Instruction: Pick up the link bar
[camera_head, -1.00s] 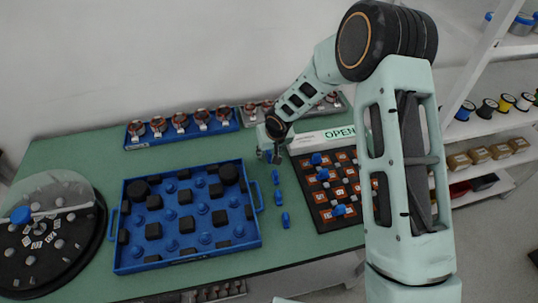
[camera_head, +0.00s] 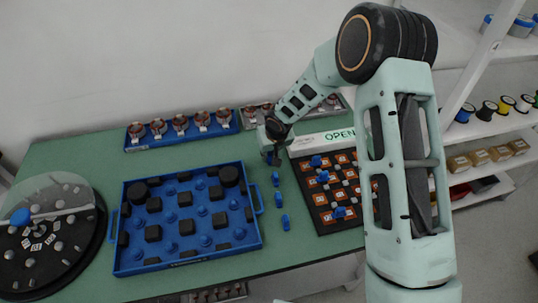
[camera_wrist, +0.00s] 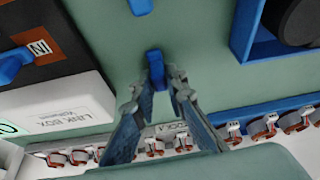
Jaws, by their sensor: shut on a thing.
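My gripper (camera_wrist: 157,82) is shut on a small blue link bar (camera_wrist: 154,64), which shows between the fingertips in the wrist view. I cannot tell whether this bar is clear of the table. In the head view my gripper (camera_head: 272,158) is low over the green table, at the far end of a row of blue link bars, and the held bar is not clear there. Three link bars stand in this row, the nearest to my gripper being one link bar (camera_head: 276,178). Another link bar (camera_wrist: 140,6) shows at the top edge of the wrist view.
A blue tray (camera_head: 118,268) with black and blue parts lies left of the row. A black board (camera_head: 325,222) with orange squares and a white link box (camera_wrist: 62,110) are on the right. Stators (camera_head: 180,122) line the back. A round turntable (camera_head: 80,262) stands far left.

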